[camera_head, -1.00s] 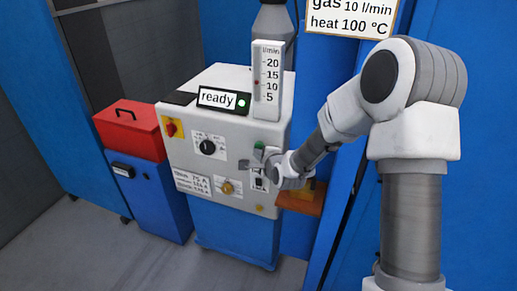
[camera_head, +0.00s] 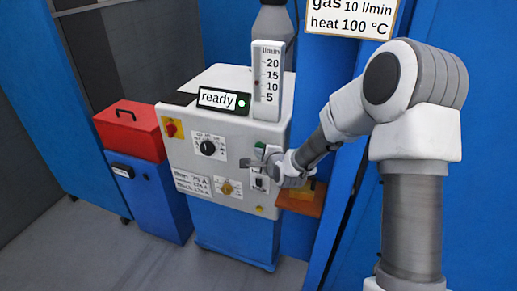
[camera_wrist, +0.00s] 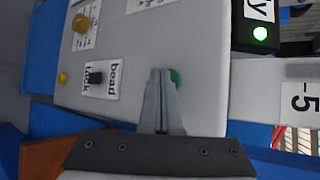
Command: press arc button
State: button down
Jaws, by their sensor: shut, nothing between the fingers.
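A green button (camera_head: 260,146) is on the right part of the light grey front panel of the welding machine (camera_head: 205,150). In the wrist view the green button (camera_wrist: 176,76) shows just beside the fingertips, partly hidden behind them. My gripper (camera_head: 267,155) is in front of the panel, its fingers close to the button. In the wrist view my gripper (camera_wrist: 159,74) has its two fingers together with nothing between them. I cannot tell whether the tips touch the button or the panel.
A black bead/tack switch (camera_wrist: 95,77) and a yellow knob (camera_wrist: 62,77) are on the same panel. A display (camera_head: 217,97) reads "ready" with a green light lit. A flow gauge (camera_head: 268,75) stands above. A red toolbox (camera_head: 130,130) sits on a blue cabinet at left.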

jog(key=shift+w, duration=0.15)
dwell(0.5)
jog(key=shift+s+a, duration=0.25)
jog(key=shift+s, duration=0.6)
jog(key=shift+s+b, duration=0.15)
jog(key=shift+b, duration=0.15)
jog(key=shift+s+a+b, duration=0.15)
jog(key=shift+s+a, duration=0.15)
jog(key=shift+s, duration=0.45)
jog(key=shift+s+a+b, duration=0.2)
jog(key=shift+s+a, duration=0.05)
jog(key=shift+s, duration=0.5)
jog(key=shift+s+a+b, duration=0.15)
jog(key=shift+s+a, duration=0.15)
jog(key=shift+s, duration=0.45)
